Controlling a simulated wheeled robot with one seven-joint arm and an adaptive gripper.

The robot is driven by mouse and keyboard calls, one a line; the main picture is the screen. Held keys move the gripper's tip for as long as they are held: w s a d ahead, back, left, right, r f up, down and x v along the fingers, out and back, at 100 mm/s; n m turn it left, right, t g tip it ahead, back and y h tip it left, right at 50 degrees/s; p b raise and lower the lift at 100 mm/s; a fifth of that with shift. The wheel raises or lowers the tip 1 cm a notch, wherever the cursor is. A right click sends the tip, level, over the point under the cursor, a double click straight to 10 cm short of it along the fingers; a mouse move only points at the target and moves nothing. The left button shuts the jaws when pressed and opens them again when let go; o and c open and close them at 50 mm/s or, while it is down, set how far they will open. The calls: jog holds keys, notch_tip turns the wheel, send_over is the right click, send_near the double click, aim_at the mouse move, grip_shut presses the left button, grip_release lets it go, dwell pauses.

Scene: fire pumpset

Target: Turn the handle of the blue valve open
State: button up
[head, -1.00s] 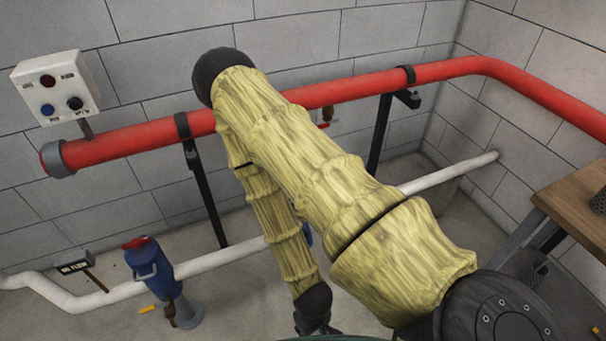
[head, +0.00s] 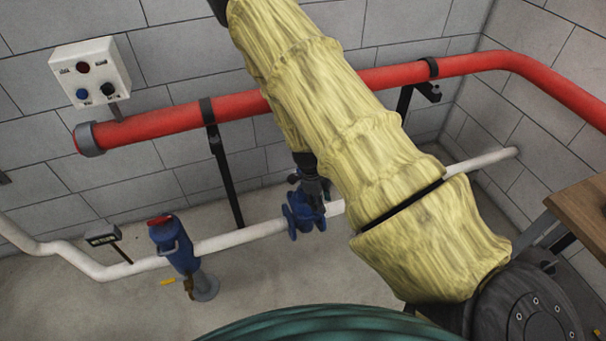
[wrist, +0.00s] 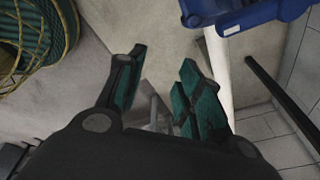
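The blue valve (head: 304,213) sits on the low white pipe in the head view, just below and beside my gripper. Part of it is covered by my gripper, and I cannot make out its handle. In the wrist view a blue body, apparently the valve (wrist: 232,12), is cut off by the top edge, beyond and right of my fingers. My gripper (wrist: 163,62) is open in the wrist view, with its green-padded fingers apart and nothing held between them. In the head view my gripper (head: 311,186) overlaps the valve's top; whether they touch cannot be told.
The white pipe (head: 240,238) runs low along the wall, with a red pipe (head: 165,122) above it on black brackets. A blue post with a red top (head: 176,248) stands left. A control box (head: 92,72) hangs on the wall. A green hose coil (wrist: 32,40) lies at upper left.

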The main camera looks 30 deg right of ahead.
jog(key=w+d+r+m+t+y+p, duration=0.1)
jog(key=w+d+r+m+y, duration=0.1)
jog(key=w+r+m, duration=0.9)
jog(key=shift+n, duration=0.7)
jog(key=f+p, duration=0.1)
jog(key=f, duration=0.3)
jog(key=w+f, duration=0.1)
jog(key=f, duration=0.3)
jog(key=f+p, duration=0.1)
jog(key=f, duration=0.3)
jog(key=shift+w+a+p, duration=0.25)
jog(key=shift+w+p, duration=0.05)
grip_shut()
